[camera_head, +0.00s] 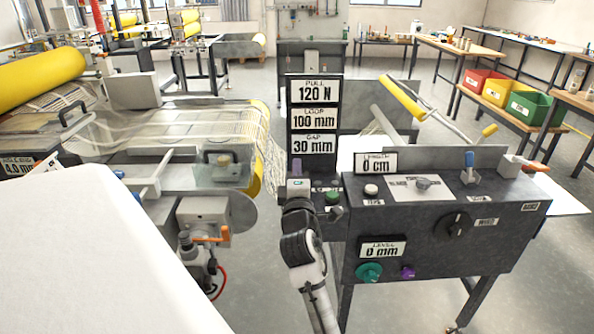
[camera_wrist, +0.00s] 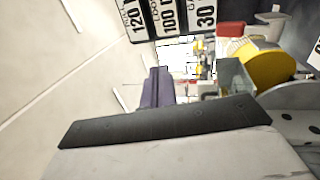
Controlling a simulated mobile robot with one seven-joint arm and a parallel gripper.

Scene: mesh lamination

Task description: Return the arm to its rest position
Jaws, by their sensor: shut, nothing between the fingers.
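My arm rises from the bottom of the head view, in front of the dark machine. My gripper (camera_head: 297,184) points up and away, just left of the green button (camera_head: 332,197) on the panel. I cannot tell whether it touches the panel edge. In the wrist view its purple fingers (camera_wrist: 157,86) are together with nothing between them. The display stack (camera_head: 314,117) reading 120 N, 100 mm and 30 mm stands just behind it. The control box (camera_head: 440,225) is to the right of the arm.
The laminating machine (camera_head: 205,175) with mesh and a yellow roll stands at left. A white surface (camera_head: 80,260) fills the lower left. Red, yellow and green bins (camera_head: 528,108) sit on a right bench. Bare floor shows behind the machines and at lower right.

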